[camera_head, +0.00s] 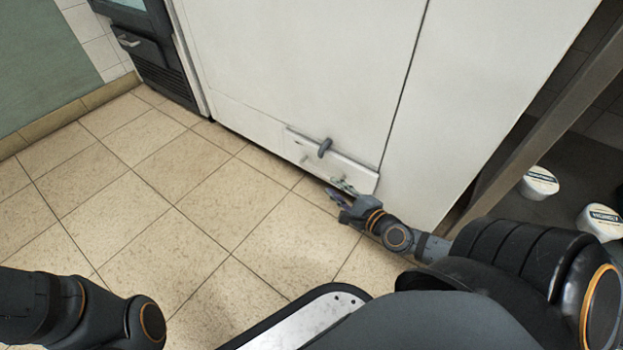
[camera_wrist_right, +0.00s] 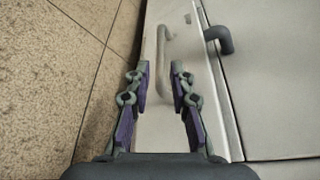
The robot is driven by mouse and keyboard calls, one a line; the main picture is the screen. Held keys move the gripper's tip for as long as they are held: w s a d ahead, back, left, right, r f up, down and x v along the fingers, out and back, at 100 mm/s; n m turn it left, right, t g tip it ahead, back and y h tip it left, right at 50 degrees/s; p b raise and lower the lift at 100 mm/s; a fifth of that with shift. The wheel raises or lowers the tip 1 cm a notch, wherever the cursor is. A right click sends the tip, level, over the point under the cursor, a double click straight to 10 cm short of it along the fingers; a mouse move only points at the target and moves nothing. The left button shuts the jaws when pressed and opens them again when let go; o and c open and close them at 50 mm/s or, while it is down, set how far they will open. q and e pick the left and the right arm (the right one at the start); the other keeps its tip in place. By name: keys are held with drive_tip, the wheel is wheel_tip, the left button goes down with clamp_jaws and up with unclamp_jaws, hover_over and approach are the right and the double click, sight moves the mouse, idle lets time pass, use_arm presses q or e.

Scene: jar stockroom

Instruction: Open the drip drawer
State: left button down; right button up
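The drip drawer (camera_head: 302,147) is a low white panel at the foot of the white cabinet. In the right wrist view the drawer front (camera_wrist_right: 150,135) carries a pale bar handle (camera_wrist_right: 164,60). My right gripper (camera_head: 342,192) is low at the drawer's right end, just above the floor. In the right wrist view its two fingers (camera_wrist_right: 160,80) are apart, with the pale handle ahead of and between the tips. I cannot tell whether they touch it. My left gripper is out of view; only part of my left arm shows at the lower left.
A dark grey handle (camera_head: 325,147) sits at the drawer's top edge; it also shows in the right wrist view (camera_wrist_right: 222,40). White tubs (camera_head: 538,183) stand on a dark shelf at the right. A dark appliance (camera_head: 150,50) is at upper left. The tiled floor (camera_head: 190,220) is clear.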

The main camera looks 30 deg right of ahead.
sight(317, 173)
drive_tip(key=p+x, duration=0.1)
drive_tip(key=x, duration=0.2)
drive_tip(key=p+x, duration=0.1)
drive_tip(key=x, duration=0.5)
drive_tip(key=shift+w+r+p, duration=0.2)
drive_tip(key=shift+r+p, duration=0.05)
drive_tip(key=shift+p, duration=0.15)
drive_tip(key=shift+w+f, duration=0.15)
drive_tip(key=shift+w, duration=0.2)
drive_tip(key=shift+w+f, duration=0.15)
drive_tip(key=shift+c, duration=0.2)
clamp_jaws()
